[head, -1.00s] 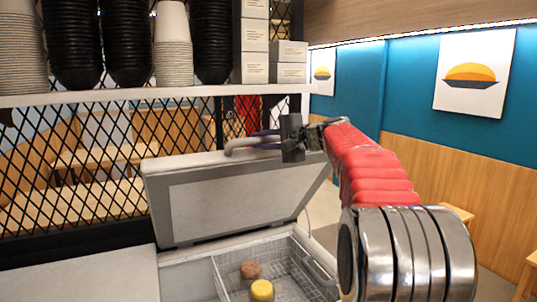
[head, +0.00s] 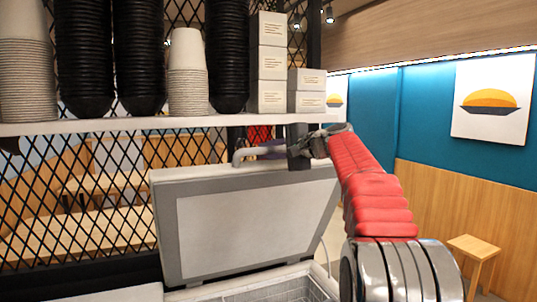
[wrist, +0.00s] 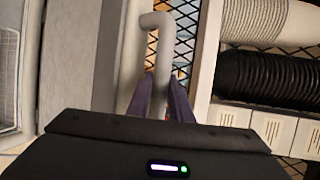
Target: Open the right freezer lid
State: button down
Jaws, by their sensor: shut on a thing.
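The right freezer lid (head: 258,228) is raised and stands steeply tilted in the head view, its grey-bordered inner panel facing me. Its grey bar handle (head: 240,154) is at the lid's top edge. My gripper (head: 270,151) is at that top edge, shut on the handle. In the wrist view the two purple fingers (wrist: 163,95) lie on either side of the bent handle (wrist: 163,52). Part of the freezer opening (head: 275,288) shows below the lid, cut off by the picture's bottom edge.
A white shelf (head: 120,126) with black bowl stacks (head: 137,60), paper cups (head: 187,85) and white boxes (head: 268,62) is just above and behind the lid. A black lattice (head: 110,190) stands behind. A wooden stool (head: 474,247) is at the right.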

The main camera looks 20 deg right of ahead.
jog(key=shift+a+f, duration=0.2)
jog(key=shift+a, duration=0.2)
jog(key=c, duration=1.9)
grip_release()
jog(key=shift+o, duration=1.4)
jog(key=shift+s+d, duration=0.15)
jog(key=shift+d, duration=0.2)
jog(key=v, duration=1.3)
jog(key=shift+s+r, duration=0.2)
jog(key=shift+s, duration=0.15)
